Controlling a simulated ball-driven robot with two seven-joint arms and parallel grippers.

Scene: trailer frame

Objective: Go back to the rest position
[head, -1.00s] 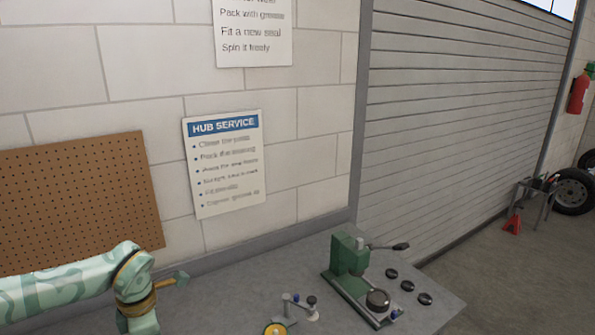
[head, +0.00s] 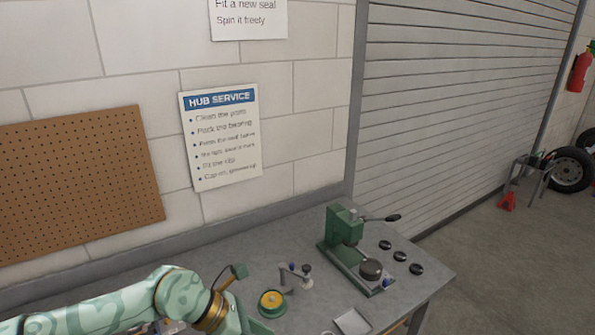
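My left arm comes in from the lower left with its green patterned links and a brass-coloured joint ring. It passes over the near left part of the grey workbench (head: 233,238). Its gripper is out of view below the bottom edge, so its fingers are hidden. My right arm and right gripper do not show.
A green press (head: 344,232) with a lever stands on the bench, several black round parts (head: 400,257) beside it. A yellow-rimmed disc (head: 271,303), a small metal fixture (head: 294,275) and a grey tray (head: 353,321) lie nearer.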

